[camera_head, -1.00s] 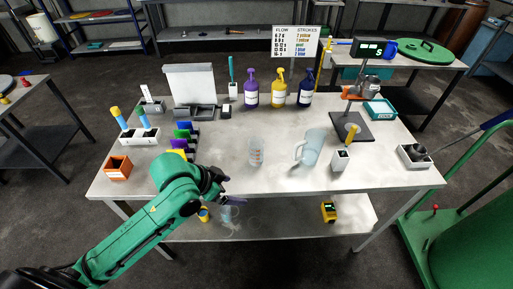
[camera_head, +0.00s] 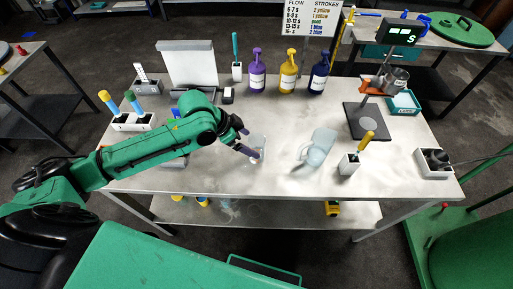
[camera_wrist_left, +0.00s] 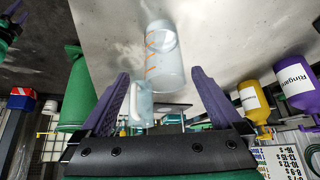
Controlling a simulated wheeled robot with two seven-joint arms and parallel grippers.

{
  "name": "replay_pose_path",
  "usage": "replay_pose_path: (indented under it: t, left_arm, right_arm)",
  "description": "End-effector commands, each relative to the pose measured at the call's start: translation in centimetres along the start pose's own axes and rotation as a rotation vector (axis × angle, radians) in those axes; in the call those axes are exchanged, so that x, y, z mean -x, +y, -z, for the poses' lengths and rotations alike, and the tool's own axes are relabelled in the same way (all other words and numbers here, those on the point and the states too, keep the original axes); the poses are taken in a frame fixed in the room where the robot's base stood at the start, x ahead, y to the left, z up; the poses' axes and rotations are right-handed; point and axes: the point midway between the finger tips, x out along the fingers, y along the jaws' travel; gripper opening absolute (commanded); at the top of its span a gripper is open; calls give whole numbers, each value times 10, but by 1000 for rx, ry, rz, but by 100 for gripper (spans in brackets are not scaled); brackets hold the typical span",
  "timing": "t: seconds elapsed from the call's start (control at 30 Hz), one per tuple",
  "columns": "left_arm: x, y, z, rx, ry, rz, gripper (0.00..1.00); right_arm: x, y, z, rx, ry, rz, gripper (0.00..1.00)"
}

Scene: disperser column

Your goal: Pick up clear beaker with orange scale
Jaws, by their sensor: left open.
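The clear beaker with the orange scale (camera_head: 259,145) stands on the white table, just right of my left gripper (camera_head: 246,141). In the left wrist view the beaker (camera_wrist_left: 166,62) and its orange marks show ahead of the fingers. My left gripper (camera_wrist_left: 160,88) is open, its two purple fingers apart with the beaker in line with the gap. I cannot tell whether the beaker's near part is between the fingertips.
Purple (camera_head: 257,72), yellow (camera_head: 288,72) and blue (camera_head: 318,74) pump bottles line the back. A stand (camera_head: 366,120) is at the right.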

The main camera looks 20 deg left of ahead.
Motion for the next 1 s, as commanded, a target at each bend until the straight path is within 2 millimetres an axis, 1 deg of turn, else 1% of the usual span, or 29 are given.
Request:
replay_pose_path:
  t: [0.07,0.17,0.23,0.3,0.4,0.57,0.6,0.67,0.7,0.77,0.8,1.0]
  left_arm:
    - [-8,0,1,1,0,-1,100]
    - [-23,2,-2,1,-2,-3,100]
    - [-37,2,-4,2,-2,-3,100]
    - [-50,1,-5,0,0,-1,100]
    - [-58,1,-6,-2,-1,2,100]
    - [-58,1,-6,-3,-1,2,100]
    - [-58,1,-6,-2,-1,2,85]
    - [-58,1,-6,-2,-1,2,62]
    - [-58,1,-6,-2,-1,2,46]
    - [-58,1,-6,-2,-1,2,24]
    - [-58,1,-6,-2,-1,2,8]
    - [-58,1,-6,-2,-1,2,8]
  right_arm:
    - [4,0,3,0,5,-1,50]
    - [13,4,21,1,32,-5,50]
    - [20,6,36,1,58,-8,50]
    - [19,7,44,2,71,-9,50]
    - [19,7,42,2,67,-9,50]
    - [18,5,28,1,46,-6,50]
    - [18,4,25,1,41,-6,50]
    - [18,4,23,1,37,-5,50]
    - [18,4,23,1,36,-5,50]
    - [18,4,23,2,36,-5,50]
    - [18,4,23,2,37,-5,50]
    - [18,4,25,2,39,-6,50]
